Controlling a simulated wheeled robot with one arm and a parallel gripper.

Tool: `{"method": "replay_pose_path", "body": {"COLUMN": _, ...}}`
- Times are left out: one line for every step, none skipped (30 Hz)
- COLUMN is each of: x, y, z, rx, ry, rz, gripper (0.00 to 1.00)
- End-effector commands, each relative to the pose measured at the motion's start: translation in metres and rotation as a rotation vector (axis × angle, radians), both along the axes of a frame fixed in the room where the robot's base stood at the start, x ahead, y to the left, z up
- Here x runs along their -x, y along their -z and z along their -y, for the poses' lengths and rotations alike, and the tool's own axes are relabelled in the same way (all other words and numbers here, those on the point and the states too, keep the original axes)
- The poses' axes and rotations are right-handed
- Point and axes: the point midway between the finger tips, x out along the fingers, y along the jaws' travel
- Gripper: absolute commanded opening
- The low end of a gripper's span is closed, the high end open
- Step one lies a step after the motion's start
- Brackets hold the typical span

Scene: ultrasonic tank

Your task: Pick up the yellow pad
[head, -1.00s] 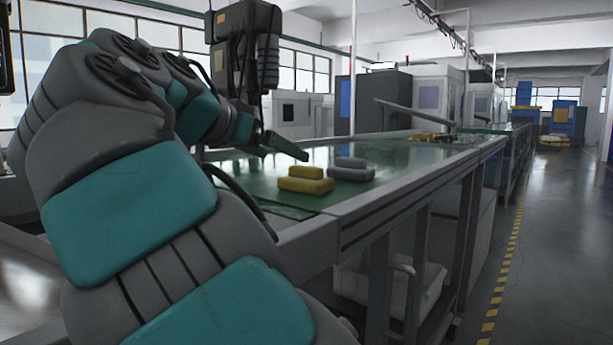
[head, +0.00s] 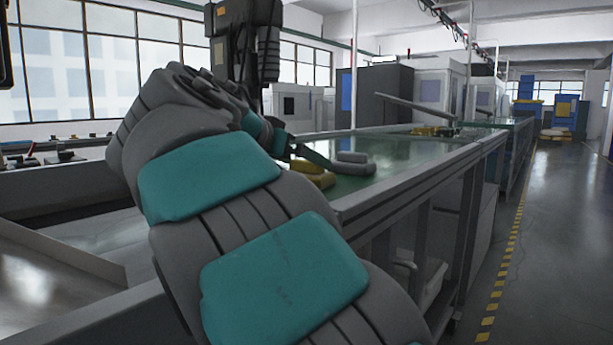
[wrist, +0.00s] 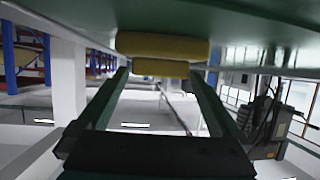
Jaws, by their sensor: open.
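My gripper (wrist: 158,76) is open and empty. Its two fingers point at the stack, with the upper pad showing between the fingertips. In the head view my gripper (head: 312,156) is beside the pads, and its far finger is hidden. Contact cannot be told.
A raised metal edge (head: 400,185) runs along the table's right side. More yellow items (head: 432,131) lie farther back.

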Motion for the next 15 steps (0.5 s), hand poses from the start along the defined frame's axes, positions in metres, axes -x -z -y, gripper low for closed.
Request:
{"method": "replay_pose_path", "body": {"x": 0.0002, "y": -0.0001, "z": -0.0001, "rx": 0.000, "ry": 0.000, "rz": 0.000, "gripper": 1.00}}
{"method": "replay_pose_path", "body": {"x": 0.0002, "y": -0.0002, "z": -0.0001, "rx": 0.000, "ry": 0.000, "rz": 0.000, "gripper": 1.00}}
{"method": "replay_pose_path", "body": {"x": 0.0003, "y": -0.0002, "z": -0.0001, "rx": 0.000, "ry": 0.000, "rz": 0.000, "gripper": 0.98}}
{"method": "replay_pose_path", "body": {"x": 0.0003, "y": -0.0002, "z": -0.0001, "rx": 0.000, "ry": 0.000, "rz": 0.000, "gripper": 0.94}}
{"method": "replay_pose_path", "body": {"x": 0.0003, "y": -0.0002, "z": -0.0001, "rx": 0.000, "ry": 0.000, "rz": 0.000, "gripper": 0.91}}
{"method": "replay_pose_path", "body": {"x": 0.0004, "y": -0.0002, "z": -0.0001, "rx": 0.000, "ry": 0.001, "rz": 0.000, "gripper": 0.86}}
{"method": "replay_pose_path", "body": {"x": 0.0003, "y": -0.0001, "z": -0.0001, "rx": 0.000, "ry": 0.001, "rz": 0.000, "gripper": 0.83}}
{"method": "replay_pose_path", "body": {"x": 0.0004, "y": -0.0002, "z": -0.0001, "rx": 0.000, "ry": 0.001, "rz": 0.000, "gripper": 0.80}}
{"method": "replay_pose_path", "body": {"x": 0.0004, "y": -0.0002, "z": 0.0000, "rx": 0.000, "ry": 0.001, "rz": 0.000, "gripper": 0.75}}
{"method": "replay_pose_path", "body": {"x": 0.0004, "y": -0.0002, "z": 0.0000, "rx": 0.000, "ry": 0.001, "rz": 0.000, "gripper": 0.72}}
{"method": "replay_pose_path", "body": {"x": 0.0004, "y": -0.0002, "z": 0.0000, "rx": 0.000, "ry": 0.001, "rz": 0.000, "gripper": 0.69}}
{"method": "replay_pose_path", "body": {"x": 0.0004, "y": -0.0002, "z": 0.0000, "rx": 0.000, "ry": 0.001, "rz": 0.000, "gripper": 0.64}}
{"method": "replay_pose_path", "body": {"x": 0.0004, "y": -0.0002, "z": 0.0000, "rx": 0.000, "ry": 0.001, "rz": 0.000, "gripper": 0.61}}
{"method": "replay_pose_path", "body": {"x": 0.0004, "y": -0.0002, "z": 0.0000, "rx": 0.000, "ry": 0.001, "rz": 0.000, "gripper": 0.57}}
{"method": "replay_pose_path", "body": {"x": 0.0004, "y": -0.0002, "z": 0.0000, "rx": 0.000, "ry": 0.001, "rz": 0.000, "gripper": 0.53}}
